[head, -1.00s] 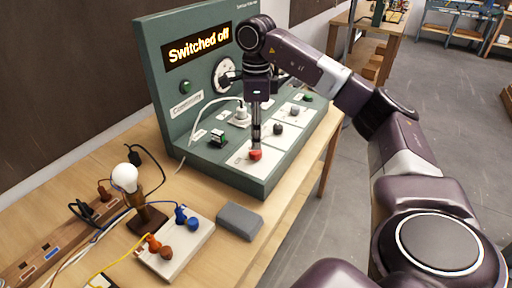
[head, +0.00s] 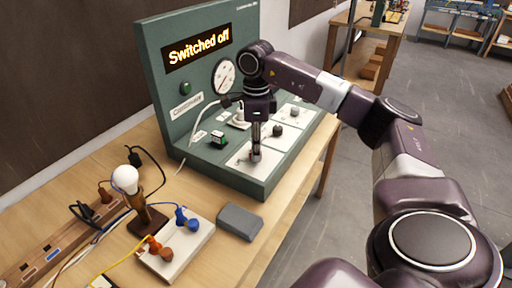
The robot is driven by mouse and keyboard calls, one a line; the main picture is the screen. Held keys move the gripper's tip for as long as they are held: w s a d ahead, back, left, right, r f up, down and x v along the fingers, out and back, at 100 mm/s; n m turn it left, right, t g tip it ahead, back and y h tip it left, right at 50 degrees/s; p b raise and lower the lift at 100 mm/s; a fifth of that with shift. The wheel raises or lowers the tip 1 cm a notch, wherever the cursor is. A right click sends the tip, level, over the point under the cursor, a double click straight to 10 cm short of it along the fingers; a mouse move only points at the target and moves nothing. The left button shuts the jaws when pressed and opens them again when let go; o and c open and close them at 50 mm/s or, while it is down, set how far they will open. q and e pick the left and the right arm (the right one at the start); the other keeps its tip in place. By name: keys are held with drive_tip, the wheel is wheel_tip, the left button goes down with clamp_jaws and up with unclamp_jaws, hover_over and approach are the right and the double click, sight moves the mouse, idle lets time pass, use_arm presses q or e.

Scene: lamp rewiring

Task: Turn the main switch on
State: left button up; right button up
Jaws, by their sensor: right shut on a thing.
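The green test panel (head: 150,50) stands on the wooden bench, and its display (head: 197,48) reads "Switched off". My right gripper (head: 256,155) points straight down at the front white plate (head: 238,160) on the panel's base. It is shut on the small red switch knob there, which its fingers now hide. Which way the knob is turned cannot be seen. My left gripper is not in view.
Grey knobs (head: 278,130) sit on the plates behind my gripper. A lit-looking bulb (head: 125,179) on a stand, a white terminal block (head: 178,250), a grey box (head: 240,221) and a wooden socket strip (head: 60,247) with cables lie on the bench.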

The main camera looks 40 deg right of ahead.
drive_tip(key=shift+r+m, duration=0.1)
drive_tip(key=shift+m, duration=0.3)
drive_tip(key=shift+c, duration=0.5)
drive_tip(key=m+p, duration=0.1)
drive_tip(key=m, duration=0.2)
drive_tip(key=m+p, duration=0.1)
drive_tip(key=m, duration=0.4)
drive_tip(key=m+p, duration=0.1)
drive_tip(key=m, duration=0.3)
drive_tip(key=shift+a+m, duration=0.1)
drive_tip(key=shift+m, duration=0.3)
drive_tip(key=m, duration=0.4)
drive_tip(key=shift+p, duration=0.4)
drive_tip(key=shift+m, duration=0.3)
drive_tip(key=o, duration=1.2)
drive_tip(key=shift+c, duration=0.2)
